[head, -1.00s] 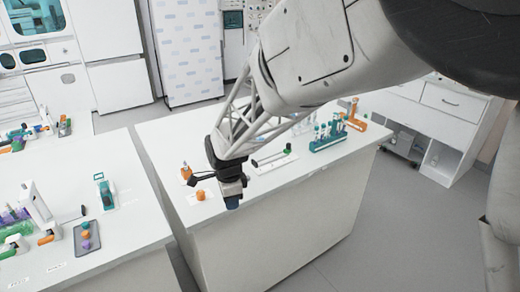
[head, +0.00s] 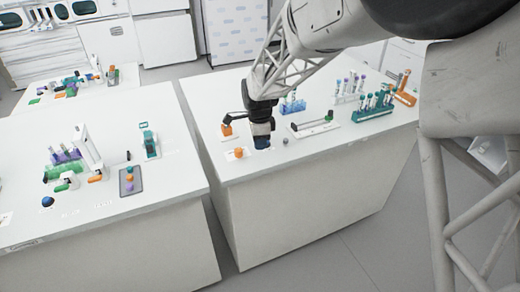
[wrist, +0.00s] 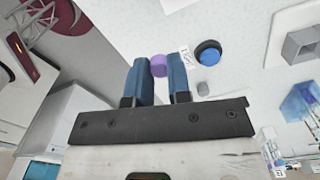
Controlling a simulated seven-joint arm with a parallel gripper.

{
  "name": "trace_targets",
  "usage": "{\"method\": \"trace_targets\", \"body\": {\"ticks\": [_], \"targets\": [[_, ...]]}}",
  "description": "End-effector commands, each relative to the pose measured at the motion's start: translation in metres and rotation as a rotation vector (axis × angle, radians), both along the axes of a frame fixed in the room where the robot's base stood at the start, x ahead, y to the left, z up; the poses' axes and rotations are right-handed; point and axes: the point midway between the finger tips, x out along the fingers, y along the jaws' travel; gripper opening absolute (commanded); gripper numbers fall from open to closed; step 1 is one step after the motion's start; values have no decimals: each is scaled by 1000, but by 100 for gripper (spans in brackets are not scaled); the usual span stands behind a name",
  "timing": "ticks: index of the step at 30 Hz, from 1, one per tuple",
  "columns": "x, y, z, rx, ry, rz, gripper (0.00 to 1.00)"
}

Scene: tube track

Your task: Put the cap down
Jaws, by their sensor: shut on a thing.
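My gripper (wrist: 159,70) has blue fingers in the wrist view and is shut on a purple cap (wrist: 158,65) between its fingertips. In the head view my gripper (head: 261,146) points down at the right-hand table, near its front. The held cap cannot be made out there. I cannot tell whether the cap touches the table. An orange cap (head: 238,153) sits on the table just left of my gripper. In the wrist view a round blue piece with a dark rim (wrist: 208,53) shows beside the fingers, with a small printed label (wrist: 186,56) between.
A small grey piece (head: 285,141) stands right of my gripper. The left table holds a grey tray (head: 132,181) with caps. The front right tabletop is clear.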

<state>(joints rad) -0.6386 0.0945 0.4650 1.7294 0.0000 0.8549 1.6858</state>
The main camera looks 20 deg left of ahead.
Motion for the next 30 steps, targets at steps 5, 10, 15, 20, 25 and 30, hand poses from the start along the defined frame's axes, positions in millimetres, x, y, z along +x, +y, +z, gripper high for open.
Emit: {"method": "trace_targets", "body": {"ticks": [5,10,15,20,25,30], "targets": [[0,0,0,0,0,0,0],[0,0,-8,0,0,0,0],[0,0,-25,-1,1,0,0],[0,0,-34,1,-1,0,0],[0,0,-35,1,-1,0,0],[0,0,-36,0,0,0,0]]}}
